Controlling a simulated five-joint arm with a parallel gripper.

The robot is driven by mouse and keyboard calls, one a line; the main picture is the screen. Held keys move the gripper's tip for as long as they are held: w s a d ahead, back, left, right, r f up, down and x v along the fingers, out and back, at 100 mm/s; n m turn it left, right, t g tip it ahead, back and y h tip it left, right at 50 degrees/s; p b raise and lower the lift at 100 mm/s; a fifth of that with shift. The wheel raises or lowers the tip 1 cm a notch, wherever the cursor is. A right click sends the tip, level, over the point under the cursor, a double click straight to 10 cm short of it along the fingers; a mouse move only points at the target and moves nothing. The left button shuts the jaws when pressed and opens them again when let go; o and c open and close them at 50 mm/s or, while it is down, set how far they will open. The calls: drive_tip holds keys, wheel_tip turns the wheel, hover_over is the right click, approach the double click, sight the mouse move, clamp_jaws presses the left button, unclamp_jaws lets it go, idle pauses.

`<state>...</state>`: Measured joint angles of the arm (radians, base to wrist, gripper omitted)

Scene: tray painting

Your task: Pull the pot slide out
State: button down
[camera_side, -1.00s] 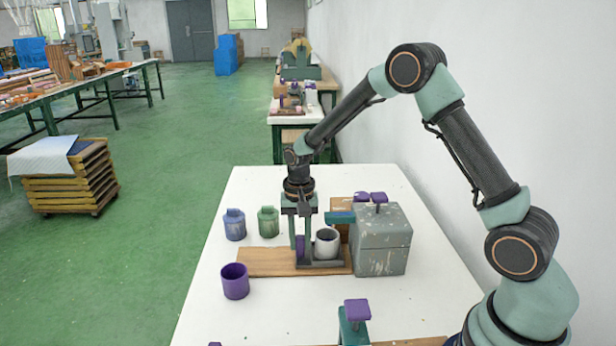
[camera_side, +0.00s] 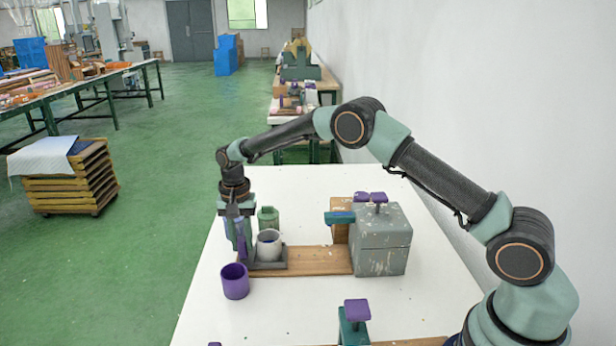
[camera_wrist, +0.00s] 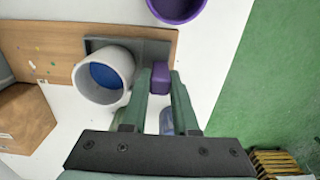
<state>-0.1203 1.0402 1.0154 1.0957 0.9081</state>
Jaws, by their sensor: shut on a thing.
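The pot slide (camera_side: 276,264) is a dark grey tray carrying a white pot (camera_side: 268,245), at the left end of a wooden board (camera_side: 322,261). In the wrist view the slide (camera_wrist: 150,50) lies beside my fingers, and the pot (camera_wrist: 125,62) shows blue inside. My gripper (camera_side: 240,245) is shut on the slide's purple handle (camera_wrist: 159,82), at the slide's left side. The fingers hide part of the handle in the side view. A grey box (camera_side: 384,255) stands at the board's right end, apart from the slide.
A purple cup (camera_side: 235,283) stands just in front of the slide's left end. A green jar (camera_side: 268,217) stands behind the slide; a blue jar is mostly hidden behind my gripper. A purple-topped teal part (camera_side: 356,310) is at the front. The board between slide and box is clear.

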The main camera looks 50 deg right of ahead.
drive_tip(key=shift+w+a, duration=0.2)
drive_tip(key=shift+w, duration=0.05)
drive_tip(key=c, duration=1)
unclamp_jaws()
drive_tip(key=shift+o, duration=0.2)
drive_tip(key=shift+s, duration=0.1)
drive_tip(key=shift+r, duration=0.1)
wheel_tip(320, 180, up, 12)
